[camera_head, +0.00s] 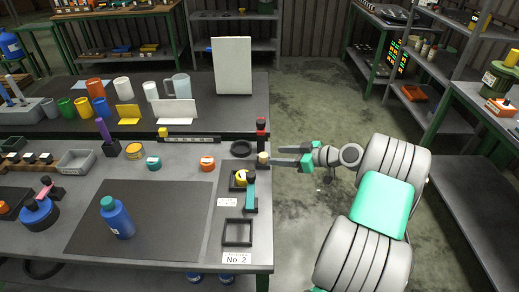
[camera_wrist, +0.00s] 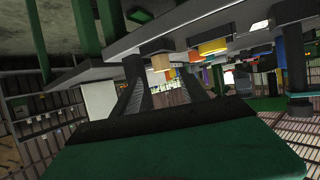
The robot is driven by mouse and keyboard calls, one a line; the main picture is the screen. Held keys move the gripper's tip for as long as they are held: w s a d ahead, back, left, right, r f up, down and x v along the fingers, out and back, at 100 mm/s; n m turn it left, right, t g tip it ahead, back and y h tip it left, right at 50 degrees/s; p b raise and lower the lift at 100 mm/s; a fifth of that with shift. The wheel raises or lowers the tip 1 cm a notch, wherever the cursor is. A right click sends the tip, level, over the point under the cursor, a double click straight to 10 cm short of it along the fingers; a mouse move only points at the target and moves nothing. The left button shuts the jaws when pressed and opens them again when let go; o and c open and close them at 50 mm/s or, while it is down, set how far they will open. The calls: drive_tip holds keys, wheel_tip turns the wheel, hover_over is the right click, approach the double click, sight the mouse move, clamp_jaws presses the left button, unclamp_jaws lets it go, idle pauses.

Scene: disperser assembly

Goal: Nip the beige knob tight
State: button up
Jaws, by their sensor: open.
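The beige knob (camera_head: 263,158) is a small pale cylinder at the right edge of the workbench, in the head view. My gripper (camera_head: 274,154) is open and reaches in from the right, with its fingertips close beside the knob. In the wrist view the beige knob (camera_wrist: 160,62) shows between the far ends of the two dark fingers of my gripper (camera_wrist: 162,78). I cannot tell whether either finger touches it. What the knob is mounted on is hard to make out.
A black part with a red top (camera_head: 261,128) stands just behind the knob. A teal-handled part (camera_head: 251,190) and a square black frame (camera_head: 238,232) are nearer on the bench (camera_head: 200,255). A blue bottle (camera_head: 116,218) stands on a dark mat. Open floor lies right of the bench.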

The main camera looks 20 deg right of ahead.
sight(266, 156)
drive_tip(key=p+x, duration=0.1)
drive_tip(key=x, duration=0.6)
drive_tip(key=shift+a+f, duration=0.1)
drive_tip(key=shift+a, duration=0.15)
drive_tip(key=shift+c, duration=0.5)
clamp_jaws()
